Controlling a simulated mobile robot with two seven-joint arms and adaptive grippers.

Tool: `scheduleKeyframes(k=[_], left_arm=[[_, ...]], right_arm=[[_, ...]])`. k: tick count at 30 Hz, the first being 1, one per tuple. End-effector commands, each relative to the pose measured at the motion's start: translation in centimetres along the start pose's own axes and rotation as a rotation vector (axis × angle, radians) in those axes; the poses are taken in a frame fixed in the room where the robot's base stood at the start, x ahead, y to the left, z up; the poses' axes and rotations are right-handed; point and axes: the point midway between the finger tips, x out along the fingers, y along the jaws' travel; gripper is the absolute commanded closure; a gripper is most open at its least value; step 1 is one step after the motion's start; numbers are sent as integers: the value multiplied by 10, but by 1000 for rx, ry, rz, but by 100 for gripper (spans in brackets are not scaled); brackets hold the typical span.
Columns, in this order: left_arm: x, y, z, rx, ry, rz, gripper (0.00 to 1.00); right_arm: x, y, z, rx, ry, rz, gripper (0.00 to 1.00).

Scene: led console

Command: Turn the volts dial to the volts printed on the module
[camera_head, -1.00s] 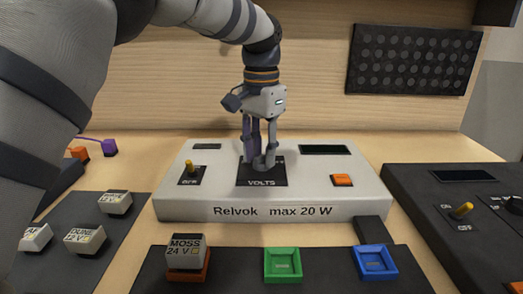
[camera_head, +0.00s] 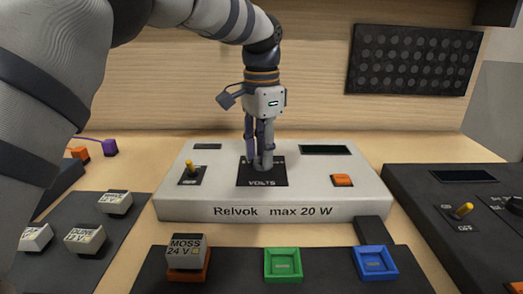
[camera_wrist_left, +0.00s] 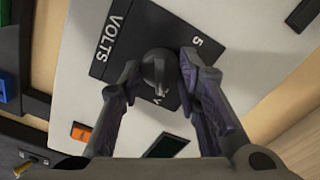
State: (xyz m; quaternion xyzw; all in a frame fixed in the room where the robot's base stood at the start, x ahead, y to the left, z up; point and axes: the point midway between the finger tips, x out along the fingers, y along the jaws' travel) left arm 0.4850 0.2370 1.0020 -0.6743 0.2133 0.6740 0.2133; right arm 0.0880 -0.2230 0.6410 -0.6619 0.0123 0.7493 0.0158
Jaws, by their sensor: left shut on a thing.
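The volts dial (camera_wrist_left: 157,70) is a dark round knob on the black VOLTS plate (camera_head: 247,180) of the Relvok console (camera_head: 330,190). My left gripper (camera_head: 259,165) points down and is shut on the dial. In the left wrist view its fingers (camera_wrist_left: 158,75) stand on both sides of the knob. A "5" and part of a "V" show on the plate there. The fingers hide most of the scale, so I cannot read the dial's setting. The module (camera_head: 186,245) reads MOSS 24 V and sits in the orange socket (camera_head: 188,274) in front. My right gripper is not in view.
The console carries a yellow toggle (camera_head: 189,168), an orange button (camera_head: 342,180) and a dark display (camera_head: 325,149). Green (camera_head: 283,279) and blue (camera_head: 388,277) sockets are empty. Several other modules lie at left. A second dark console (camera_head: 465,195) stands at right.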

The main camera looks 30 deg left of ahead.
Motion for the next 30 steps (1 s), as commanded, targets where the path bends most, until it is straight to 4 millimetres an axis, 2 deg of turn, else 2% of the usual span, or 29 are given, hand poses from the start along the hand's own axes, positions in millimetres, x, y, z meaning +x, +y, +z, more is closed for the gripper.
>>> scheduleKeyframes(k=[3, 4, 6, 14, 17, 20, 27, 30], left_arm=[[0, 0, 0, 0, -2, 0, 97], [0, 0, 0, 0, -2, 0, 65], [0, 0, 0, 0, -2, 0, 49], [0, 0, 0, 0, -1, 0, 49], [-6, 0, 0, -1, 1, -1, 49], [-28, -1, -1, -1, 4, -4, 49], [-95, 0, -1, -1, 4, -3, 49], [-108, -1, -1, -1, 0, -2, 49]], right_arm=[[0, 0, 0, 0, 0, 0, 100], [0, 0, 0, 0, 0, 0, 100], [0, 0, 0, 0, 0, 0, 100], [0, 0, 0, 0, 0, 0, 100], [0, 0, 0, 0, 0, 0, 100], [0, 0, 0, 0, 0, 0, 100], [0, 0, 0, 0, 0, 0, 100], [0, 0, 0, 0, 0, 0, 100]])
